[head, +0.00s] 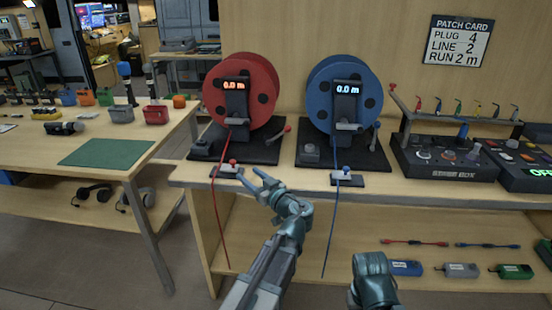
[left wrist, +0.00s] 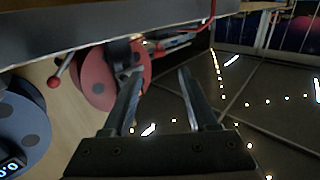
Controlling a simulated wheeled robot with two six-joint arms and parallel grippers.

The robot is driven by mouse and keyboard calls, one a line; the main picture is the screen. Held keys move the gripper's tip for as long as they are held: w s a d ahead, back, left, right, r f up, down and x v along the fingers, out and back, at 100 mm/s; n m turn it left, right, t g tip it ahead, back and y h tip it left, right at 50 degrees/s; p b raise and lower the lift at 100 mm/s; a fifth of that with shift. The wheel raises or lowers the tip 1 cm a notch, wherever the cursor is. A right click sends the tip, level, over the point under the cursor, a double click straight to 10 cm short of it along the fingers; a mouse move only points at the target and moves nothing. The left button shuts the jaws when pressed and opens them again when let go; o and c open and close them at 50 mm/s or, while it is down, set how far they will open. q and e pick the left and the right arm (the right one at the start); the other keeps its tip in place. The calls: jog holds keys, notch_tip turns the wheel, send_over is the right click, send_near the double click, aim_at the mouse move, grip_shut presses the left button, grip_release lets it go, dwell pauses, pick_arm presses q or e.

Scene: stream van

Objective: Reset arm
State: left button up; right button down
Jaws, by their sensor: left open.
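My left gripper (head: 252,178) is open and empty in the head view, just in front of the bench's front edge and below the red reel (head: 240,92). In the left wrist view, my left gripper (left wrist: 158,72) shows two spread fingers with nothing between them. The red reel also shows there, tilted, behind the fingers (left wrist: 92,78). A teal part of my right arm (head: 372,278) shows at the bottom of the head view. Its fingers do not show.
The blue reel (head: 343,92) stands right of the red one. A red cable (head: 219,215) and a blue cable (head: 330,235) hang over the bench edge (head: 400,197). A control box (head: 445,158) stands at right. A table with a green mat (head: 107,153) stands at left.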

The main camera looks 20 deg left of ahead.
pick_arm(q)
jog(key=s+d+r+m+g+h+p, duration=0.1)
jog(key=s+d+m+g+h+p, duration=0.3)
jog(key=s+d+m+h+p, duration=0.3)
jog(key=s+d+r+m+g+h+p, duration=0.1)
jog(key=s+d+m+g+h+p, duration=0.4)
jog(key=s+d+p, duration=1)
jog(key=d+m+h+p, duration=0.2)
jog(key=d+m, duration=0.1)
jog(key=d, duration=0.2)
jog(key=shift+r+m+p, duration=0.3)
jog(key=shift+r+p, duration=0.05)
jog(key=shift+r, duration=0.05)
